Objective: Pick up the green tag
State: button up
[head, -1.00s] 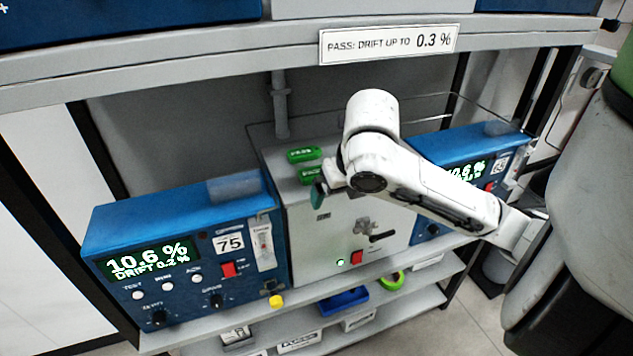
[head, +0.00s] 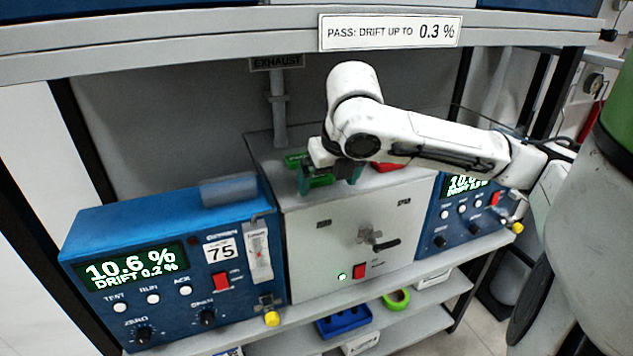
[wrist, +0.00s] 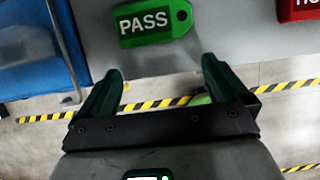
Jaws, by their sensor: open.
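In the head view, one green tag (head: 295,160) lies on top of the grey cabinet, partly hidden by my gripper.
A red tag (head: 388,167) lies to the right on the grey cabinet (head: 335,235), under my arm. Blue analysers stand left (head: 180,255) and right (head: 470,215). A shelf edge with a sign (head: 390,32) is above. A handle (head: 383,245) sticks out of the cabinet front.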

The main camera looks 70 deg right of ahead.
aim_at(320, 178)
jog(key=w+d, duration=0.3)
jog(key=shift+w+d, duration=0.1)
jog(key=shift+d, duration=0.3)
jog(key=shift+w+d+f+b, duration=0.1)
jog(key=shift+f+b, duration=0.4)
jog(key=shift+f, duration=0.1)
jog(key=c, duration=0.7)
jog(key=shift+c, duration=0.2)
jog(key=shift+r, duration=0.2)
